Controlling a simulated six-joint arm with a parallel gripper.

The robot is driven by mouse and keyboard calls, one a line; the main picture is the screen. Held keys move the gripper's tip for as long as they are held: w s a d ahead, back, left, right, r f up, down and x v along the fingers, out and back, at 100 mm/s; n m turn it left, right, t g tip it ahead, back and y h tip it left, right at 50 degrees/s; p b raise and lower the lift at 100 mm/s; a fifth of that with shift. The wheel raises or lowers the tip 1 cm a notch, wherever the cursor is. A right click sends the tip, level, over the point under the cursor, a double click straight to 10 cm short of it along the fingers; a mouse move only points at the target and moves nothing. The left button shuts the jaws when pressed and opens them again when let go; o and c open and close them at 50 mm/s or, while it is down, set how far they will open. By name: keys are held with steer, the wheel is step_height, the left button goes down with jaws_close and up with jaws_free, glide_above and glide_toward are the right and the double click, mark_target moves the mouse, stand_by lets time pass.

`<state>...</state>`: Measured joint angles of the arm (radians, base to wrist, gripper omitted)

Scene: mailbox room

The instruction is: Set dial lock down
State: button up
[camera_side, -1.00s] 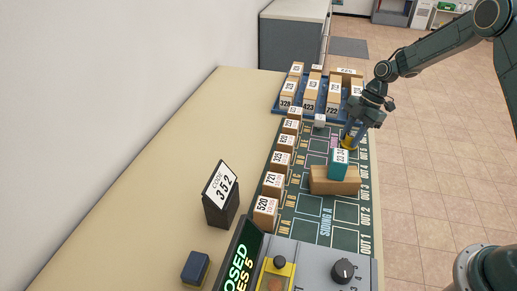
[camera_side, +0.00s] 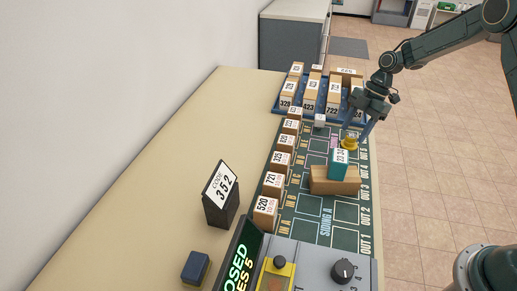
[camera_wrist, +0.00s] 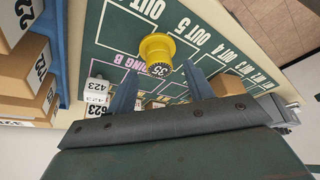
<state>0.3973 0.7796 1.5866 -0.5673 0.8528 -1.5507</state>
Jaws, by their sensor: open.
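The dial lock (camera_side: 349,143) is a yellow cylinder with a dark numbered dial. It stands on the green marked mat (camera_side: 345,238) near the OUT 5 box, behind the teal block. In the wrist view the dial lock (camera_wrist: 157,54) shows the number 35 on its dial and sits just beyond my fingertips. My gripper (camera_side: 357,131) is open above the dial lock, with its fingers apart. In the wrist view my gripper (camera_wrist: 158,78) has a finger to each side below the lock, and nothing is held between them.
A teal block (camera_side: 338,164) labelled 23 stands on a wooden block (camera_side: 334,181) in front of the lock. A small white cube (camera_side: 320,120) is left of it. A blue tray (camera_side: 284,110) of labelled boxes lies behind. Several boxes line the mat's left edge.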

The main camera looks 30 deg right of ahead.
steer(key=v, duration=0.9)
steer(key=shift+r, duration=0.2)
steer(key=s+a+r+m+t+h, duration=0.2)
steer(key=s+a+r+m+h, duration=0.1)
steer(key=s+a+r+m, duration=0.8)
steer(key=s+r+m+t, duration=0.1)
steer(key=s+m, duration=0.2)
steer(key=s, duration=0.6)
steer(key=s+a+r+m+t+h, duration=0.1)
steer(key=s+m, duration=0.3)
steer(key=s, duration=0.6)
steer(key=shift+s+a+r+t+h, duration=0.3)
steer(key=shift+r+t, duration=0.1)
steer(key=shift+t, duration=0.4)
